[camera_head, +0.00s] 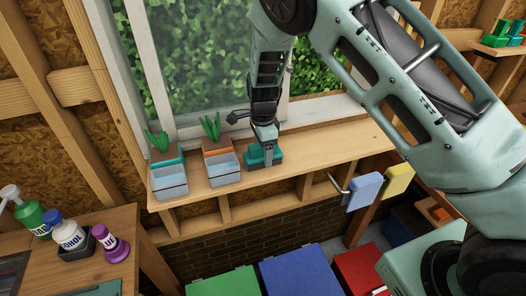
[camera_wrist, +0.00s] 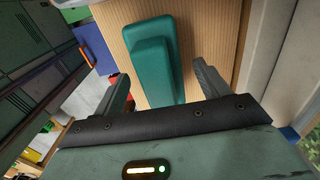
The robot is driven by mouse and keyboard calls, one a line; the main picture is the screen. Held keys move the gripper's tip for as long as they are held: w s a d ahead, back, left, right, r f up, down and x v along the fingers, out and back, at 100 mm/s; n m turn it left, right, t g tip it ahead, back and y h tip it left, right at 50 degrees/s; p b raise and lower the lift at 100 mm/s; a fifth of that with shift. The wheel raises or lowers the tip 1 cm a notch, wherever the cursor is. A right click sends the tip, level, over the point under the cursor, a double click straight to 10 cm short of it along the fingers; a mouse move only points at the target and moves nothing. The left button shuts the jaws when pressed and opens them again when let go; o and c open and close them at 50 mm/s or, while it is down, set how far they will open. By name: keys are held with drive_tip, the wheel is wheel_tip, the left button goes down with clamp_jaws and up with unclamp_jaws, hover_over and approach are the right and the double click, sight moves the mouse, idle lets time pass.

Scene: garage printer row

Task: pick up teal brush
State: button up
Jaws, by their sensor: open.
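The teal brush (camera_head: 276,157) lies on the wooden window ledge, to the right of two small planters. In the wrist view the teal brush (camera_wrist: 155,65) lies lengthwise ahead of my gripper, with a narrower raised part on a wider base. My gripper (camera_head: 267,158) points down at the brush in the head view and hides part of it. In the wrist view my gripper (camera_wrist: 165,88) is open, with one finger on each side of the brush's near end. I see gaps between the fingers and the brush.
Planters with clear bins (camera_head: 169,180) (camera_head: 223,167) stand left of the brush on the ledge (camera_head: 310,150). The window (camera_head: 210,60) is behind. Blue and yellow cloths (camera_head: 364,192) (camera_head: 399,179) hang below the ledge's right part. Bottles (camera_head: 70,232) stand on a bench at left.

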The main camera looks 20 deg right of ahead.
drive_tip(key=shift+f, duration=0.15)
drive_tip(key=c, duration=1.2)
